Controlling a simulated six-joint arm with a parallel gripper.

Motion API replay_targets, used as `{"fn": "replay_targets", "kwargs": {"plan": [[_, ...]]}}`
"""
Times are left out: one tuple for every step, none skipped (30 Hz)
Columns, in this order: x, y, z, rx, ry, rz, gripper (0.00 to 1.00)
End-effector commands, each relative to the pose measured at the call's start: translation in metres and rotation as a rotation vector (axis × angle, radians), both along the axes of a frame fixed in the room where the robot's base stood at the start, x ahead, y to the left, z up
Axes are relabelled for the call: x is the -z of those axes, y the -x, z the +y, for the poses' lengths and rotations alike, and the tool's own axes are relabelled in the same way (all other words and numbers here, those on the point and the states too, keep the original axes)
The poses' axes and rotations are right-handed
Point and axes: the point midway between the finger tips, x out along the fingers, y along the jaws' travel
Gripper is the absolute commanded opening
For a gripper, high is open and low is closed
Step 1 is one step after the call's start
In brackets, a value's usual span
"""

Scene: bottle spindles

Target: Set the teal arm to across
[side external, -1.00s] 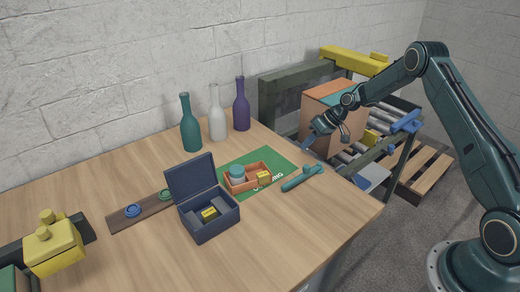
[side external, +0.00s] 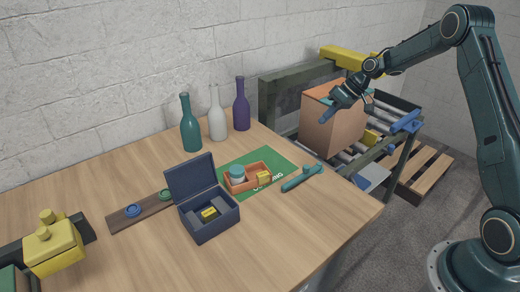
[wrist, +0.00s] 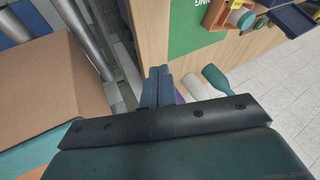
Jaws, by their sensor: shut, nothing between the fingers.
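The teal arm (side external: 302,178) is a bar with a small raised knob near its far end. It lies at the table's right part, slanting from lower left to upper right in the side view. I do not see it in the wrist view. My gripper (side external: 324,118) is raised beyond the table's right edge, in front of the cardboard box and well apart from the teal arm. In the wrist view its fingers (wrist: 158,86) are together and empty.
A green mat (side external: 283,158) with an orange tray (side external: 236,189) lies beside the teal arm. A navy open box (side external: 209,221) stands left of it. Teal (side external: 190,133), white (side external: 217,123) and purple (side external: 241,115) bottles stand behind. A cardboard box (side external: 335,132) sits on rollers at right.

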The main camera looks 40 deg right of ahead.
Motion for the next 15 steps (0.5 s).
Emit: {"fn": "replay_targets", "kwargs": {"plan": [[-0.007, 0.001, 0.004, -0.002, 0.008, 0.001, 0.00], [-0.010, 0.002, 0.006, -0.001, 0.013, 0.001, 0.00], [-0.014, 0.003, 0.009, -0.002, 0.018, 0.003, 0.00], [-0.017, 0.004, 0.011, -0.002, 0.023, 0.005, 0.00], [-0.021, 0.005, 0.013, -0.001, 0.028, 0.006, 0.00], [-0.025, 0.006, 0.015, -0.001, 0.034, 0.008, 0.00], [-0.028, 0.007, 0.017, -0.002, 0.038, 0.008, 0.00], [-0.032, 0.008, 0.019, -0.001, 0.042, 0.008, 0.00], [-0.035, 0.009, 0.022, -0.001, 0.049, 0.010, 0.00], [-0.039, 0.010, 0.024, 0.000, 0.054, 0.011, 0.00], [-0.042, 0.011, 0.026, 0.000, 0.057, 0.011, 0.00], [-0.046, 0.013, 0.029, 0.000, 0.063, 0.012, 0.00], [-0.049, 0.014, 0.031, 0.000, 0.067, 0.012, 0.00], [-0.052, 0.015, 0.033, 0.001, 0.072, 0.013, 0.00], [-0.056, 0.017, 0.035, 0.002, 0.078, 0.014, 0.00]]}}
